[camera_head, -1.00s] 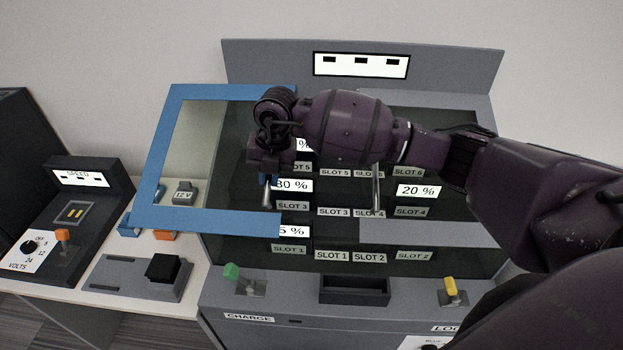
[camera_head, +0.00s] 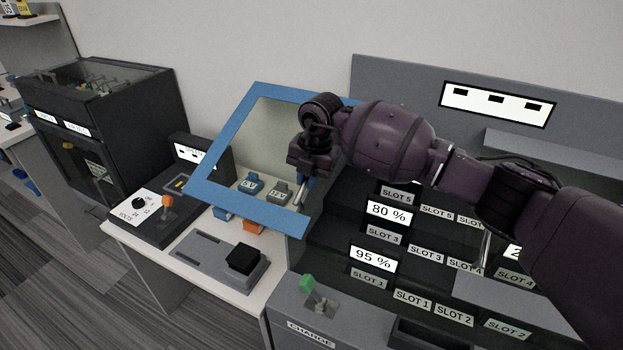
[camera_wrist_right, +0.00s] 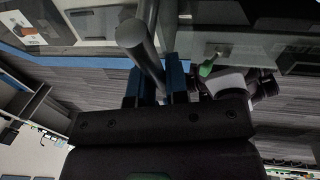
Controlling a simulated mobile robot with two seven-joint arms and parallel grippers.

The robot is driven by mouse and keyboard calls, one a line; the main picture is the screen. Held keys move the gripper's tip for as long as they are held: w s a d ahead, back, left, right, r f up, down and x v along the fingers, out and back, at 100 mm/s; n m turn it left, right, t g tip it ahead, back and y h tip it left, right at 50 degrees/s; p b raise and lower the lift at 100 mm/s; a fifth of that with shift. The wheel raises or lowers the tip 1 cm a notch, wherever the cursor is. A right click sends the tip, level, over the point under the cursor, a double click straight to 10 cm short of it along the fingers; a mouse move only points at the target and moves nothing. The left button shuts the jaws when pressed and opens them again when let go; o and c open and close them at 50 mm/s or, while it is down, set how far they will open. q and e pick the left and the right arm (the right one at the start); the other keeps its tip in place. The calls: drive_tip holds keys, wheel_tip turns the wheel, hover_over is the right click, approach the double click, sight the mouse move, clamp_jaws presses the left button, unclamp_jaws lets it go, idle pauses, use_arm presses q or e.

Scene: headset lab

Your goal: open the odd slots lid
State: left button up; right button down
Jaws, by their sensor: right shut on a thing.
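The odd slots lid is a blue frame (camera_head: 250,211) with a clear pane. It stands swung out to the left of the rack, and the left-hand slots 1, 3 and 5 show uncovered. My right gripper (camera_head: 302,188) is at the lid's right side. In the right wrist view my right gripper (camera_wrist_right: 160,86) is shut on the lid's grey bar handle (camera_wrist_right: 140,48), which runs between the fingers. My arm hides the lid's upper right corner. My left gripper is not in view.
A green lever (camera_head: 307,284) stands on the rack's front ledge. A grey device with a black block (camera_head: 243,259) and 12 V packs (camera_head: 279,191) sit on the white table, the packs behind or below the lid. A grey lid (camera_head: 510,297) covers right-hand slots. A dark cabinet (camera_head: 110,125) stands far left.

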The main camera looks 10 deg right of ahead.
drive_tip(key=shift+r, duration=0.1)
drive_tip(key=c, duration=1.1)
unclamp_jaws()
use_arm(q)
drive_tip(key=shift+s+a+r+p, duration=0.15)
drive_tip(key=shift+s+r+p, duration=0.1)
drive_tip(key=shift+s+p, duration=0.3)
use_arm(e)
drive_tip(key=r, duration=0.3)
drive_tip(key=d+r, duration=0.1)
drive_tip(key=r, duration=0.6)
drive_tip(key=shift+s+d+r, duration=0.3)
drive_tip(key=shift+s+d, duration=0.1)
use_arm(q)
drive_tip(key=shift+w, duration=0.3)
